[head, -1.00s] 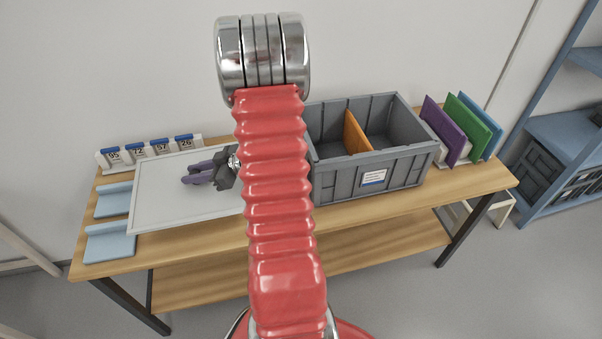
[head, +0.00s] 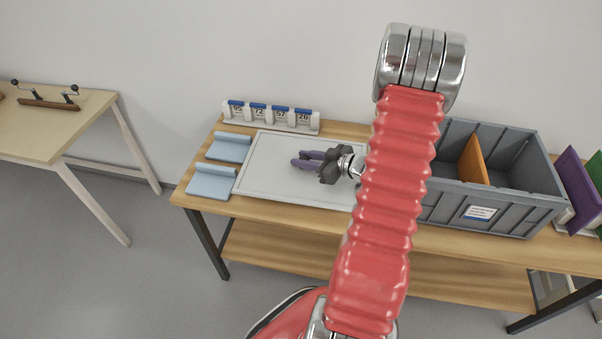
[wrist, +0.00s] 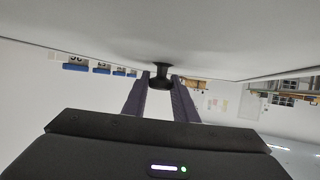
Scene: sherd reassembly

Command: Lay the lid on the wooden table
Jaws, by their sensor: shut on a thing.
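The lid (head: 265,185) is a large flat pale grey panel with a dark knob (wrist: 161,77), lying level over the left part of a wooden workbench (head: 290,215). Whether it touches the bench or hovers cannot be told. My gripper (head: 308,160) has purple fingers and is over the lid, shut on the knob. In the wrist view the fingers stand on both sides of the knob and the lid's pale surface fills the top. The lid's right end is hidden behind my arm. A second, pale wooden table (head: 60,130) stands at the left.
A grey crate (head: 520,215) with an orange divider (head: 473,160) stands right of my arm. Number cards (head: 270,115) stand behind the lid; light blue pieces (head: 212,183) lie left of it. The left table carries a brown rail (head: 48,103); its front is clear. Open floor separates the tables.

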